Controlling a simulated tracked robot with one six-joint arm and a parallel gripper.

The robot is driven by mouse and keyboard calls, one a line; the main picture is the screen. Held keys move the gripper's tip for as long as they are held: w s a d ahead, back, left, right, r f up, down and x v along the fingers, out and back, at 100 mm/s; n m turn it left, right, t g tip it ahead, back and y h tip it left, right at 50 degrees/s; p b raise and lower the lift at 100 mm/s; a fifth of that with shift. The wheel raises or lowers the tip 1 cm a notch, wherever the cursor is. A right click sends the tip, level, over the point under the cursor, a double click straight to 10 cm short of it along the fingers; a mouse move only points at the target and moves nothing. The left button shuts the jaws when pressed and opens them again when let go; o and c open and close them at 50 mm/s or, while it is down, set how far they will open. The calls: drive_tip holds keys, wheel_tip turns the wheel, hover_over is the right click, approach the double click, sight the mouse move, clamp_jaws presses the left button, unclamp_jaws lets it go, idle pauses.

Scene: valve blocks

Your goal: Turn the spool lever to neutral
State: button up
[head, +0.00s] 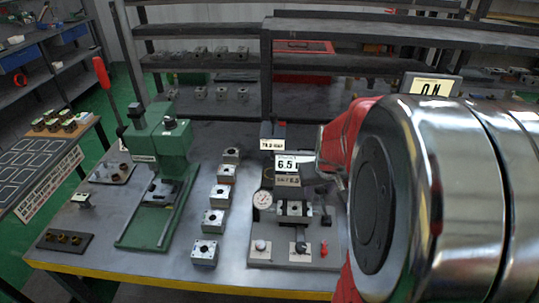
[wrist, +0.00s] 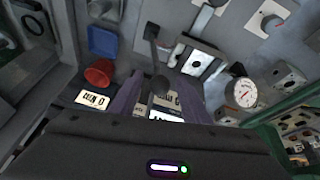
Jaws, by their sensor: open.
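The valve test stand (head: 283,256) is right of the middle of the table, with a grey valve block (head: 295,209) on it. In the wrist view the block (wrist: 198,60) appears above and right of my gripper. A black lever (wrist: 151,34) with a dark shaft stands left of the block; it appears to be the spool lever. A dark rounded end (wrist: 160,86) shows between the fingers; I cannot tell whether it belongs to this lever. My gripper (wrist: 160,97) is open, its two purplish fingers apart. In the head view my arm hides most of it.
A dial gauge (head: 262,199) and a 6.5 display (head: 287,163) are on the stand. A red knob (wrist: 99,73) is left of the fingers. Several blocks (head: 214,221) line up beside a green press (head: 161,150). Bare table lies between them.

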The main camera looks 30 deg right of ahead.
sight(323, 205)
drive_tip(key=shift+x, duration=2.15)
drive_tip(key=shift+c, duration=0.5)
clamp_jaws()
